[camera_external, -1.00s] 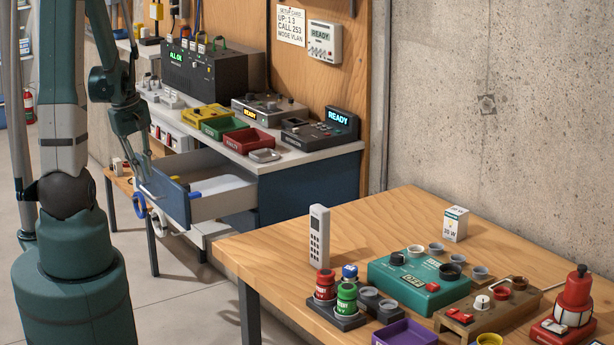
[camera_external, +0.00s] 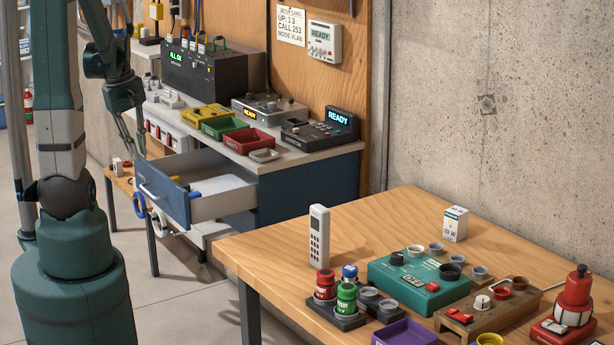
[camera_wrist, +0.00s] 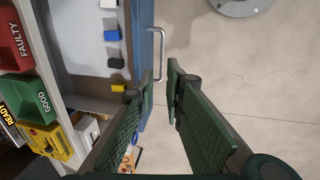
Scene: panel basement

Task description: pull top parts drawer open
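The top parts drawer (camera_external: 222,203) stands pulled out from the blue cabinet under the white bench, and its blue front faces left in the external view. In the wrist view the drawer front (camera_wrist: 147,45) carries a metal bar handle (camera_wrist: 161,52); the handle also shows in the external view (camera_external: 148,191). My gripper (camera_wrist: 160,82) is open, its two fingers apart with bare floor and the handle's end seen between and beyond them. Nothing is held. In the external view the gripper (camera_external: 140,150) is above and behind the drawer front, apart from the handle.
Inside the drawer lie a yellow block (camera_wrist: 117,87) and several grey and blue pieces. A wooden table (camera_external: 400,235) with devices stands at the front right.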

